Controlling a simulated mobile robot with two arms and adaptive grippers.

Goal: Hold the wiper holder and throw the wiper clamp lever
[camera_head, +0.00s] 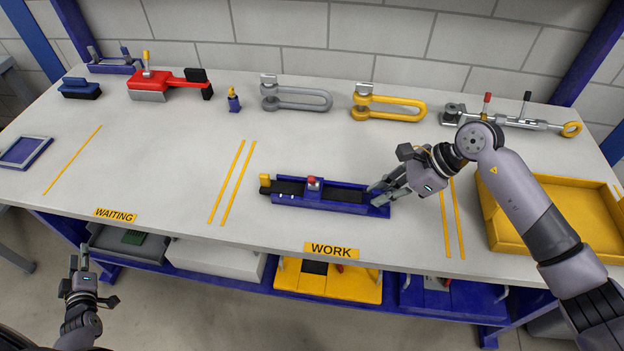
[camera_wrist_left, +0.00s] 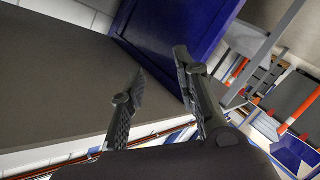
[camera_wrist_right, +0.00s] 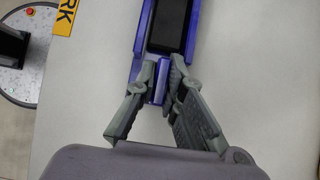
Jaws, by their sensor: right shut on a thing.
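The wiper holder looks to be the long blue fixture (camera_head: 340,198) with a black strip along its top, lying in the WORK zone. A small blue piece with a red top (camera_head: 312,182) stands mid-length on it, and a yellow piece (camera_head: 265,181) is at its left end. I cannot tell which is the clamp lever. My right gripper (camera_head: 379,190) is shut on the narrow right end of the holder, seen between the fingers in the right wrist view (camera_wrist_right: 162,70). My left gripper (camera_head: 79,260) is open and empty, off the table's front at lower left; its spread fingers show in its wrist view (camera_wrist_left: 160,65).
A yellow tray (camera_head: 505,236) stands at the right. Along the back are a red tool (camera_head: 150,82), grey shackle (camera_head: 295,98), yellow shackle (camera_head: 390,106) and a turnbuckle (camera_head: 515,120). Items fill the shelf below.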

